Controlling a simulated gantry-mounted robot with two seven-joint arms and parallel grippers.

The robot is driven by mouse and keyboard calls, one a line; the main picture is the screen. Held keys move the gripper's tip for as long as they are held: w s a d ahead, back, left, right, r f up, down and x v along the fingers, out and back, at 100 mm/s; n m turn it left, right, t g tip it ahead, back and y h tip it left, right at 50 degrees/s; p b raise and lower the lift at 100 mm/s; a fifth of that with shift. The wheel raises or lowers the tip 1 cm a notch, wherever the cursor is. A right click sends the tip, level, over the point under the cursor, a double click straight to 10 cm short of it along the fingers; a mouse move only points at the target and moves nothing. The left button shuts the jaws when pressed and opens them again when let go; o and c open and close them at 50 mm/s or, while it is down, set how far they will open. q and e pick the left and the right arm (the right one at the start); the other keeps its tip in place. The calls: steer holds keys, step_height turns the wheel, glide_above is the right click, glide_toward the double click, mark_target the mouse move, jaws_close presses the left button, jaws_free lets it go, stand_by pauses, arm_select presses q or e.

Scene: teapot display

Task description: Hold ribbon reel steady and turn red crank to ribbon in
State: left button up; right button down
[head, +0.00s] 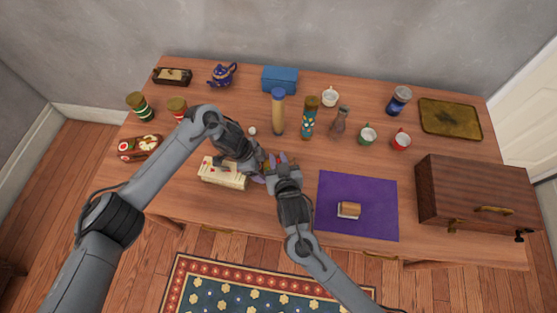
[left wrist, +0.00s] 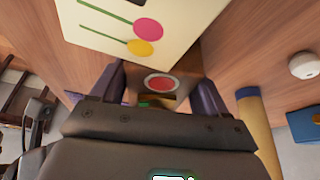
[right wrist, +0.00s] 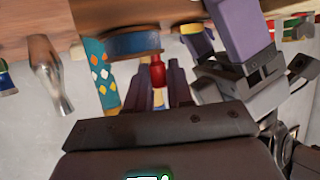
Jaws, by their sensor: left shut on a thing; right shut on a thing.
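My left gripper (head: 262,172) is beside the right end of a cream flower-patterned box (head: 222,172). In the left wrist view its purple fingers are shut on a brown wooden block with a red disc (left wrist: 160,83), which I take as the ribbon reel; the cream panel (left wrist: 140,25) is just above. My right gripper (head: 282,160) is close to the left one. In the right wrist view it is shut on the red crank knob (right wrist: 158,72), and a purple finger of my left gripper (right wrist: 238,28) shows nearby. In the head view the grippers largely hide the reel and crank.
A purple mat (head: 335,222) with a small wood-topped item (head: 348,210) lies to the right. A wooden cabinet (head: 475,195) stands at far right. A tan cylinder (head: 278,115), patterned teal vase (head: 308,120) and glass vase (head: 340,120) stand behind the grippers.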

arm_select(q)
steer(key=shift+d, duration=0.1)
stand_by(0.4)
arm_select(e)
steer(key=c, duration=1.1)
jaws_free()
steer(key=shift+h, duration=0.3)
steer(key=v, duration=1.2)
steer(key=shift+d, duration=0.1)
arm_select(q)
steer(key=o, duration=1.3)
